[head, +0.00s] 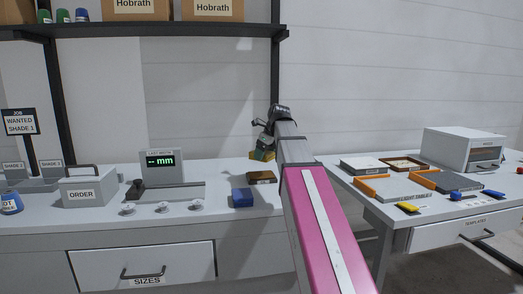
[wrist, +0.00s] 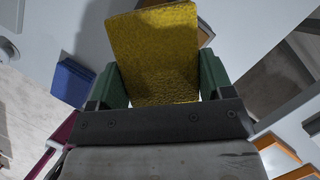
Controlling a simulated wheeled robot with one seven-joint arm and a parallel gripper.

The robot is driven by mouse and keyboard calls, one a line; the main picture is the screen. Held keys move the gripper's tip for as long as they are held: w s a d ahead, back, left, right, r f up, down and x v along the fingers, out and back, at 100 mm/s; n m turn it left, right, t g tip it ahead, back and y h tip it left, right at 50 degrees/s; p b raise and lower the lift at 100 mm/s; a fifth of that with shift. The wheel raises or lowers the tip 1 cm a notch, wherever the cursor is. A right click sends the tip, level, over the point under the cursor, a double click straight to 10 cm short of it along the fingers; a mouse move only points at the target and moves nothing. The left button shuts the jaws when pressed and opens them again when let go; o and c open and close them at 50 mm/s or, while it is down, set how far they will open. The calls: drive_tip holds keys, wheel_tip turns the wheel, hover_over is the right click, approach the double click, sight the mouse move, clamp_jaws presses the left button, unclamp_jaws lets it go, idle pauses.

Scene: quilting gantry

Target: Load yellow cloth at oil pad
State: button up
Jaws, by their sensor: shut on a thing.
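My gripper (head: 264,146) is above the back right of the left bench, at the end of my pink and grey arm. It is shut on the yellow cloth (head: 261,156), of which only a small part shows in the head view. In the wrist view the yellow cloth (wrist: 155,50) stands out flat and stiff between the green fingers. A dark, low pad with a brown top (head: 261,177) lies on the bench just below the gripper in the head view; it may be the oil pad, but no label is readable. The cloth hides much of what lies beyond it in the wrist view.
A blue block (head: 242,198) lies near the bench's front edge. A gauge (head: 162,168) with small white knobs and an ORDER box (head: 89,189) stand left. A shelf post (head: 275,70) rises behind.

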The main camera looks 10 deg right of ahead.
sight(262, 174)
drive_tip(key=shift+w+f, duration=0.15)
drive_tip(key=shift+w, duration=0.1)
drive_tip(key=shift+f, duration=2.85)
drive_tip(key=shift+f, duration=0.55)
drive_tip(key=shift+r, duration=0.1)
drive_tip(key=shift+r, duration=3.45)
